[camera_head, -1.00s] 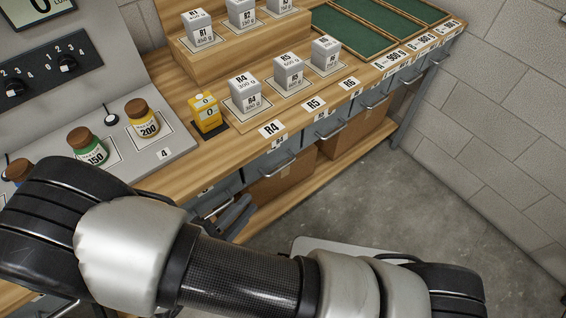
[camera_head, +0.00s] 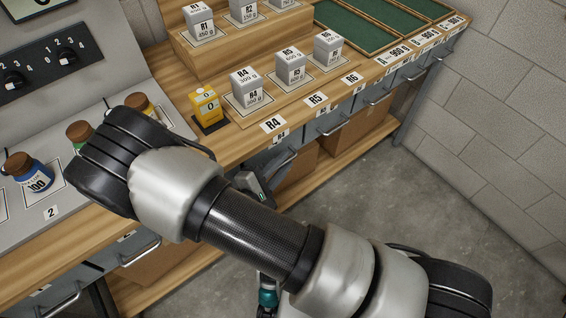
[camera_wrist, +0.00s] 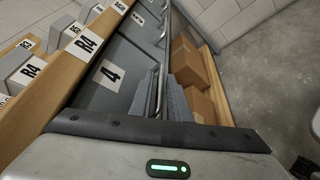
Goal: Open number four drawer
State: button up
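In the head view my gripper (camera_head: 256,186) is at the near end of the handle (camera_head: 284,161) under the R4 tag. The drawer looks shut or nearly so.
Other drawer handles (camera_head: 333,128) line the bench front. Cardboard boxes (camera_head: 350,134) stand on the shelf below. Bare floor (camera_head: 365,190) lies in front, bounded by a block wall (camera_head: 510,120).

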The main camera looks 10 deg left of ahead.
jog(key=shift+w+d, duration=0.1)
jog(key=shift+w, duration=0.15)
grip_shut()
jog(key=shift+f, duration=0.1)
dwell(1.2)
